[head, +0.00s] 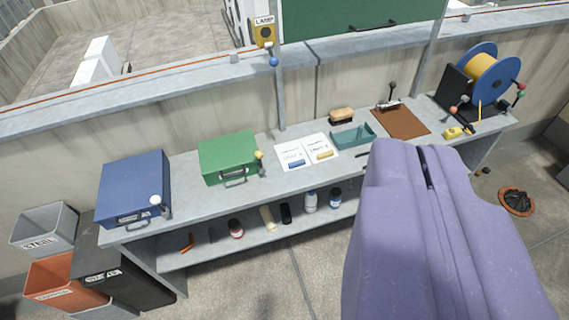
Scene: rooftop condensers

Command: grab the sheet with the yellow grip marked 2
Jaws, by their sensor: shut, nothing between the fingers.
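Two white sheets lie side by side on the grey bench. The right sheet (318,142) has a yellow grip (324,155) near its front edge. The left sheet (290,151) has a blue grip (296,164). Both carry print that is too small to read for certain.
A green case (226,157) stands left of the sheets, a blue case (133,186) farther left. A teal tray (353,136), a brush (341,115), a brown clipboard (401,121) and a cable reel (487,75) are to the right. Bottles stand on the lower shelf (260,241).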

